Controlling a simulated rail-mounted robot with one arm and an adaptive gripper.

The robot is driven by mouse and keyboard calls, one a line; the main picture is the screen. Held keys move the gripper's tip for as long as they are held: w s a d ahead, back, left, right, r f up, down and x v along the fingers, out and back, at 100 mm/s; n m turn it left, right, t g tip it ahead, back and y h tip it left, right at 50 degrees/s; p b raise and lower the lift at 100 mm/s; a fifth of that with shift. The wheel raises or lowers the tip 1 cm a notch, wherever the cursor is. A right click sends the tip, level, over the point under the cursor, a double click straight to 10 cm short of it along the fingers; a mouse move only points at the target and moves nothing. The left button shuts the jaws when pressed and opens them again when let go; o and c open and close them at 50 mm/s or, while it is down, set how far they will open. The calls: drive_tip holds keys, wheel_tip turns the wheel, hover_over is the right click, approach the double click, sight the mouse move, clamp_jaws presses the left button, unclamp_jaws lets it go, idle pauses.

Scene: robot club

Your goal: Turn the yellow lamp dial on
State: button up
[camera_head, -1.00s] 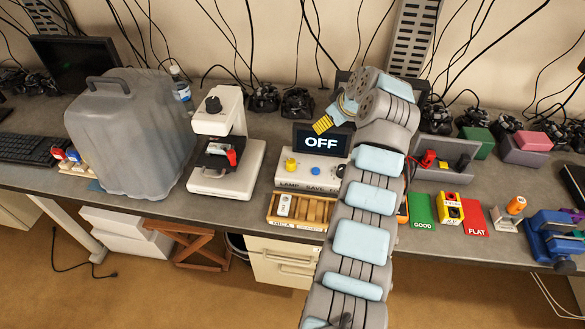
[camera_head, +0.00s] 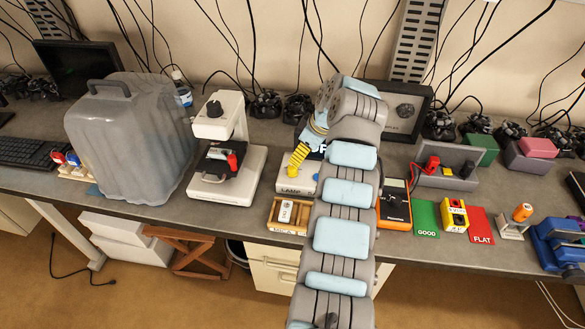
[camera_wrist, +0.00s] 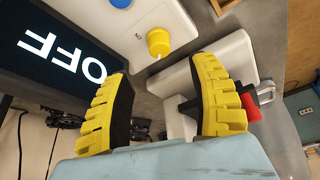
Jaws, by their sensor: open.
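The yellow lamp dial (camera_wrist: 158,43) is a round knob on a white control box (camera_wrist: 168,14), with a small mark beside it, in the wrist view. A blue button (camera_wrist: 120,3) is further along the box. The display (camera_wrist: 25,62) behind reads OFF. My gripper (camera_wrist: 164,72) is open and empty, its yellow ribbed fingers spread either side of the dial in the picture but apart from it.
A white microscope (camera_head: 208,128) with a red part stands left of the box. A wooden tray (camera_head: 274,214) lies in front. To the right are an orange meter (camera_head: 395,212), a grey bin (camera_head: 447,165) and green and red cards.

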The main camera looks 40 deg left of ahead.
sight(292, 167)
drive_tip(key=x, duration=0.9)
clamp_jaws()
